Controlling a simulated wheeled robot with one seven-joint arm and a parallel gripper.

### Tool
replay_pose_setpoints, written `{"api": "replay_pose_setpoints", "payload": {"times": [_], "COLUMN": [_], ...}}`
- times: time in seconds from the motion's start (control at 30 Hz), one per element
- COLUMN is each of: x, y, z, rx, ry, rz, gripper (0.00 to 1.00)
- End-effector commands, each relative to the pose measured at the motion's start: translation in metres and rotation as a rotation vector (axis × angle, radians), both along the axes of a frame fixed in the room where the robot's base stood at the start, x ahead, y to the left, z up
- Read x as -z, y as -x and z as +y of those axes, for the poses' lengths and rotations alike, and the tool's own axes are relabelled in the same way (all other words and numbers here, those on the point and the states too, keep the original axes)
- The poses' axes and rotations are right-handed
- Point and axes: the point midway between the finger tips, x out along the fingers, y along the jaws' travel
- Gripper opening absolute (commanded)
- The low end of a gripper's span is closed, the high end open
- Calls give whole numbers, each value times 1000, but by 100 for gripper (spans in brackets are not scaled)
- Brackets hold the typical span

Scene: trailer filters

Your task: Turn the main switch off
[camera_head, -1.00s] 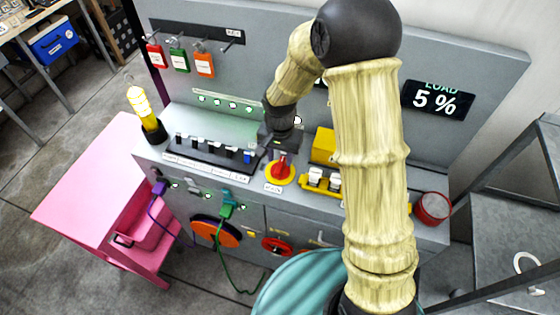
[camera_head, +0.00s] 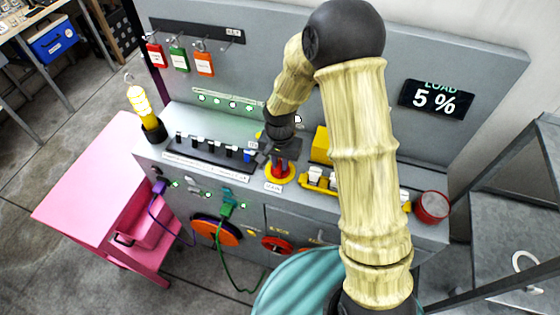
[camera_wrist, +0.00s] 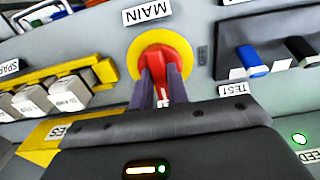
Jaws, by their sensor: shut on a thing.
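The main switch is a red rotary handle on a round yellow plate (camera_head: 268,178) on the grey console, in the middle of the head view. In the wrist view its red handle (camera_wrist: 167,66) sits on the yellow plate (camera_wrist: 136,57), beside a label reading MAIN (camera_wrist: 147,11). My gripper (camera_head: 281,163) is down at the switch. In the wrist view its two fingers (camera_wrist: 163,84) are shut on the red handle, one on each side. Part of the handle is hidden by the fingers.
A row of small toggle switches with a blue one (camera_head: 249,155) is left of the main switch. Yellow-framed white switches (camera_head: 316,174) are on its right. A yellow lamp (camera_head: 139,100) stands at the console's left end. The load display (camera_head: 436,99) reads 5 %.

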Motion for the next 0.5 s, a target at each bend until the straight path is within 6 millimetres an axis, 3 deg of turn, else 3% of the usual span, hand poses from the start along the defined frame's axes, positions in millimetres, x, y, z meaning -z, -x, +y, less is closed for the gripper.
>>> {"api": "replay_pose_setpoints", "payload": {"times": [0.5], "x": [-1], "y": [-1], "z": [1], "rx": [-217], "ry": [-2], "rz": [-1], "gripper": [0]}}
